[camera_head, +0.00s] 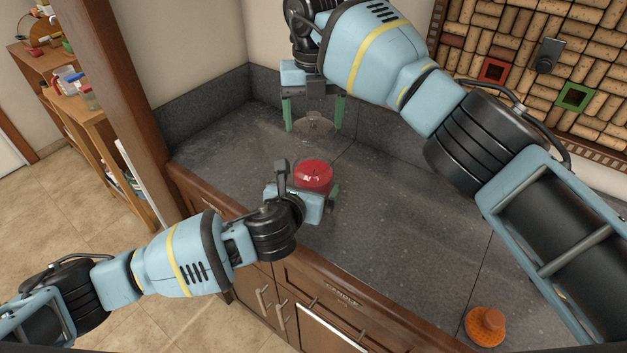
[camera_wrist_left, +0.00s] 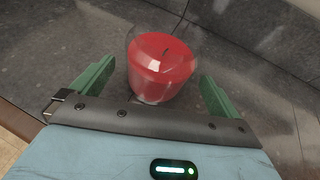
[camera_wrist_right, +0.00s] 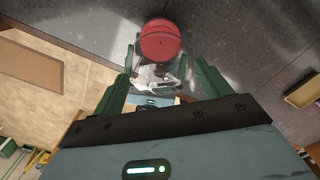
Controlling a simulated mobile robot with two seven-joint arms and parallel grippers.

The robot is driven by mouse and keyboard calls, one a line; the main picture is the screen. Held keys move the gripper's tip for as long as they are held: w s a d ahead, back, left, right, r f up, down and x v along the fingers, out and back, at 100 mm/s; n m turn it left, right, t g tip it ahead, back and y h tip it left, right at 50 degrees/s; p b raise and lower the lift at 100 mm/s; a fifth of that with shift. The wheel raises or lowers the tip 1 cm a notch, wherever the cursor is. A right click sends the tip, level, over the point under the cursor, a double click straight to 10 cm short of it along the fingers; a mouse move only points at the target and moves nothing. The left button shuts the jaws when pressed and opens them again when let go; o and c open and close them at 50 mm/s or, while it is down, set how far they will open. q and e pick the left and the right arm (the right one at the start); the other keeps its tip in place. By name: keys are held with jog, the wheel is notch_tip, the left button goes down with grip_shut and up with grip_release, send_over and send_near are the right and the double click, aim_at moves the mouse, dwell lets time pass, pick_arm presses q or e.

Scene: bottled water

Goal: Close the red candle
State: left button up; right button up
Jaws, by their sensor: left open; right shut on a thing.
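The red candle (camera_head: 314,173) sits in a clear glass jar on the dark grey counter. In the left wrist view the candle (camera_wrist_left: 160,66) lies between the fingers. My left gripper (camera_head: 309,186) is low at the candle, open, with a green finger on each side; contact with the glass cannot be told. My right gripper (camera_head: 314,118) is above and behind the candle in the head view, fingers pointing down, shut on a clear glass lid (camera_head: 314,128). The lid (camera_wrist_right: 154,78) also shows between the fingers in the right wrist view, apart from the candle (camera_wrist_right: 160,40).
The counter (camera_head: 400,235) is mostly clear. An orange object (camera_head: 486,325) stands near its front right. A backsplash (camera_head: 210,112) runs behind, and a brown wooden post (camera_head: 120,95) rises at the left. A cork board (camera_head: 545,70) hangs at the upper right.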

pick_arm(q)
jog(key=shift+x, duration=2)
jog(key=c, duration=1.3)
pick_arm(e)
send_over(313, 160)
jog(key=shift+f, duration=2.4)
jog(key=shift+f, duration=0.85)
jog(key=shift+f, duration=0.6)
jog(key=o, duration=1)
